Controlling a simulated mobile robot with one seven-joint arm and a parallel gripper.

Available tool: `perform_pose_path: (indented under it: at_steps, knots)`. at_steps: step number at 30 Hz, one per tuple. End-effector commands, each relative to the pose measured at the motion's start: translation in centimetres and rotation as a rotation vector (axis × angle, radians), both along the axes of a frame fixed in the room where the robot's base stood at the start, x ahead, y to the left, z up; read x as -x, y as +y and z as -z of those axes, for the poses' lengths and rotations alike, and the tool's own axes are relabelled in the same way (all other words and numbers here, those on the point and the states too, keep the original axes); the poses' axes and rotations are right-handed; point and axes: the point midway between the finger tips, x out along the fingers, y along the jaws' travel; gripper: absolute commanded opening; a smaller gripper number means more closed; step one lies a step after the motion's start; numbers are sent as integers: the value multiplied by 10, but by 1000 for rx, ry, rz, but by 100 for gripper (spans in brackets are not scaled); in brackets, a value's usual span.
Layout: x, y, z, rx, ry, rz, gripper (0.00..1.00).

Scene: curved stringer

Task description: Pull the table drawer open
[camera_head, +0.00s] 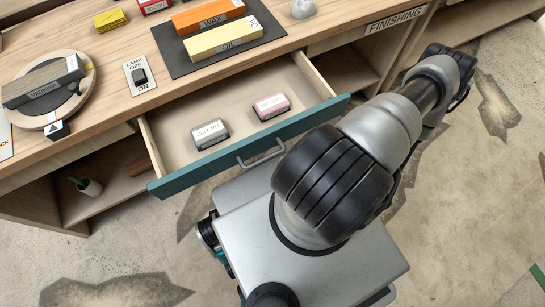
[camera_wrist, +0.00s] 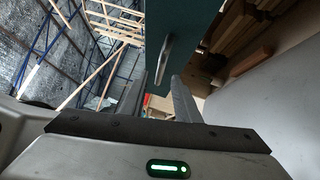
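The table drawer (camera_head: 160,182) has a teal front and stands pulled well out from the wooden table (camera_head: 95,125). Its pale inside shows, with a grey-labelled block (camera_head: 210,133) and a pink block (camera_head: 270,106) lying in it. A grey bar handle (camera_head: 262,156) sits on the drawer front. In the wrist view, the teal front (camera_wrist: 205,25) and the handle (camera_wrist: 163,60) appear just beyond my gripper (camera_wrist: 157,90). Its two fingers are apart, with the handle seen in line with the gap and nothing clamped. My gripper cannot be made out in the head view.
The tabletop holds a dark mat (camera_head: 178,62) with an orange WAX box (camera_head: 208,16) and a yellow OIL box (camera_head: 223,39), a lamp switch (camera_head: 139,77) and a round turntable (camera_head: 50,112). Open shelves flank the drawer. Cracked concrete floor lies in front.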

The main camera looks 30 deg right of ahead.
Motion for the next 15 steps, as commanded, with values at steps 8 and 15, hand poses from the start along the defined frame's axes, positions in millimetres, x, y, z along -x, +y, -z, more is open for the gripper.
perform_pose_path:
  at_steps: [8, 15]
  knots:
    - [47, -48, 11, 2, 0, 3, 29]
    - [70, -72, 15, 1, 0, 1, 29]
